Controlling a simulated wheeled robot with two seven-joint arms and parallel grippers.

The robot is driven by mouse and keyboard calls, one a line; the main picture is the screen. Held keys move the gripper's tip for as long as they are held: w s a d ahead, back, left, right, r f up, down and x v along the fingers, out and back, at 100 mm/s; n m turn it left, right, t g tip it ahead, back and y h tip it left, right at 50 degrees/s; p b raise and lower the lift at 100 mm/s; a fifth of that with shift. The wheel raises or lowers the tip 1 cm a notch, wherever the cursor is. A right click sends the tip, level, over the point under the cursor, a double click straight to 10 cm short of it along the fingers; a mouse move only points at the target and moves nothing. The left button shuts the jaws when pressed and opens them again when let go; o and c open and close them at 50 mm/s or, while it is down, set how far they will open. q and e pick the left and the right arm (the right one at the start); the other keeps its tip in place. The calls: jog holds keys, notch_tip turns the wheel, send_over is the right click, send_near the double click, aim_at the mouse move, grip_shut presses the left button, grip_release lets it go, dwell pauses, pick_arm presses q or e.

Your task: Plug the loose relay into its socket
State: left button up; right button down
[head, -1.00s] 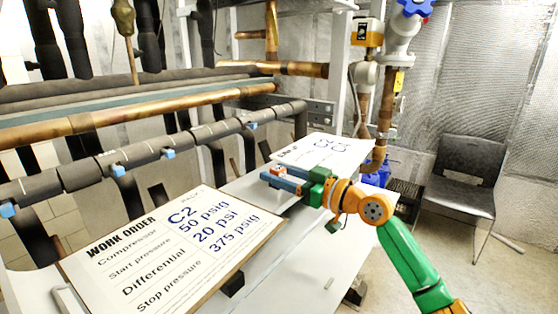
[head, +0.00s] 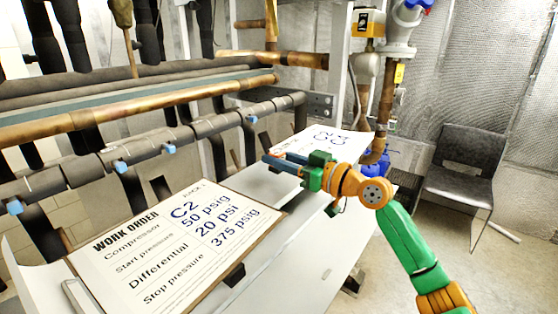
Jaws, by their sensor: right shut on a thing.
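My right gripper (head: 284,163) reaches in from the right, low over the far end of the white panel (head: 290,247). Its blue fingers point left. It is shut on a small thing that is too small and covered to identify. A white label plate (head: 325,145) marked C2 and C3 lies just beyond the gripper and is partly covered by it. I cannot make out the relay or its socket. My left gripper is not in view.
A work order board (head: 178,240) for compressor C2 lies on the near part of the panel. Dark and copper pipes (head: 140,108) run behind it on the left. A blue-handled valve (head: 398,48) stands at the back. A grey chair (head: 463,180) is at right.

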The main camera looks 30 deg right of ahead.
jog(key=b+v, duration=1.1)
jog(key=v, duration=0.1)
jog(key=shift+r+b, duration=0.2)
jog(key=shift+b, duration=0.1)
